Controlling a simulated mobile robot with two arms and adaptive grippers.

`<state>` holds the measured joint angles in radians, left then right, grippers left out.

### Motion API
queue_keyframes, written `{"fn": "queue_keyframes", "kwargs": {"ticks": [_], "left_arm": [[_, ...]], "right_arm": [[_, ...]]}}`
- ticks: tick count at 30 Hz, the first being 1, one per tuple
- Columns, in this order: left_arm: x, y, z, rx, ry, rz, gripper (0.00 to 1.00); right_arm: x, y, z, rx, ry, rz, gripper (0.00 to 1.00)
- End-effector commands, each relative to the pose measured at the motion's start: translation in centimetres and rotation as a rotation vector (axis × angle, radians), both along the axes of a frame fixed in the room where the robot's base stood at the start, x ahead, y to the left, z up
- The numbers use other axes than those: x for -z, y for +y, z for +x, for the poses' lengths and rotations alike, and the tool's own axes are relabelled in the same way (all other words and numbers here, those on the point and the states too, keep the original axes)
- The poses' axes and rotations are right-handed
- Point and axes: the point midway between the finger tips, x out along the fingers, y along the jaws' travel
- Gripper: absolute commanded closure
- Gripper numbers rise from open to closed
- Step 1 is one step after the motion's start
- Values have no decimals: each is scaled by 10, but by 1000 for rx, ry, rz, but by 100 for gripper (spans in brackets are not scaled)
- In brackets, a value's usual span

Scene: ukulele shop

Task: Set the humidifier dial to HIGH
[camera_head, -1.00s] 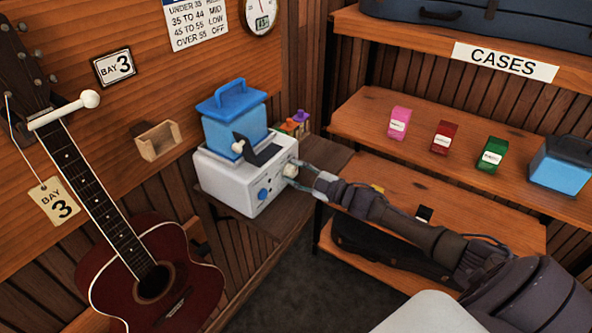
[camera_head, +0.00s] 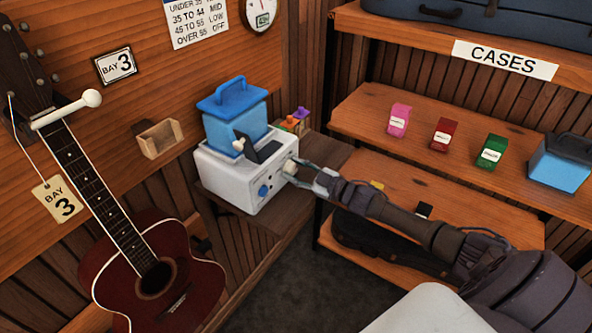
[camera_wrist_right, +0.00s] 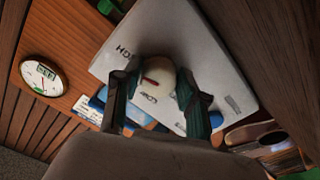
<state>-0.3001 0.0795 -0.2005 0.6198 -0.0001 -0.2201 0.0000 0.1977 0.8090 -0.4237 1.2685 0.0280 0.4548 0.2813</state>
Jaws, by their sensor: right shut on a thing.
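The humidifier (camera_head: 225,180) is a white box with a blue tank (camera_head: 235,125) on top, standing on a small wooden stand. A blue knob (camera_head: 264,190) is on its front. The cream dial (camera_head: 290,166) is on its right side. My right gripper (camera_head: 295,172) reaches in from the right and is shut on this dial. In the right wrist view the dial (camera_wrist_right: 158,72), with a red mark, sits between my fingertips (camera_wrist_right: 155,88). The printed words HIGH and LOW show beside it, partly covered. Exactly where the mark points is hard to tell. My left gripper is out of view.
A red guitar (camera_head: 150,270) hangs at the left. A wall chart (camera_head: 197,20) and a round gauge (camera_head: 262,14) are above the humidifier. Shelves (camera_head: 350,115) with small boxes and a blue case (camera_head: 560,168) stand at the right. Small coloured items (camera_head: 296,122) are behind the humidifier.

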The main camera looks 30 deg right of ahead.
Motion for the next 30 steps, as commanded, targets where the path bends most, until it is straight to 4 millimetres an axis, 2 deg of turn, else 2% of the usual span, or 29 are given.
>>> {"fn": "queue_keyframes", "kwargs": {"ticks": [2, 3, 6, 15, 19, 23, 30], "left_arm": [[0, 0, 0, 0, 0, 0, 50], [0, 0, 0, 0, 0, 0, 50], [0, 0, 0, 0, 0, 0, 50], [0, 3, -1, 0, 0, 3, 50], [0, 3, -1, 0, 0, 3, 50], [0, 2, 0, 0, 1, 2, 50], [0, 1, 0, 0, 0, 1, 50]], "right_arm": [[1, -1, 0, 2, 2, 1, 94], [1, -1, 0, 1, 2, 1, 52], [1, 0, 0, 1, 2, 0, 36], [0, 0, -1, 0, 1, 0, 34], [2, -4, -9, 1, 3, -1, 34], [3, -12, -29, 1, 6, -1, 34], [3, -31, -76, 0, 6, 0, 34]]}}
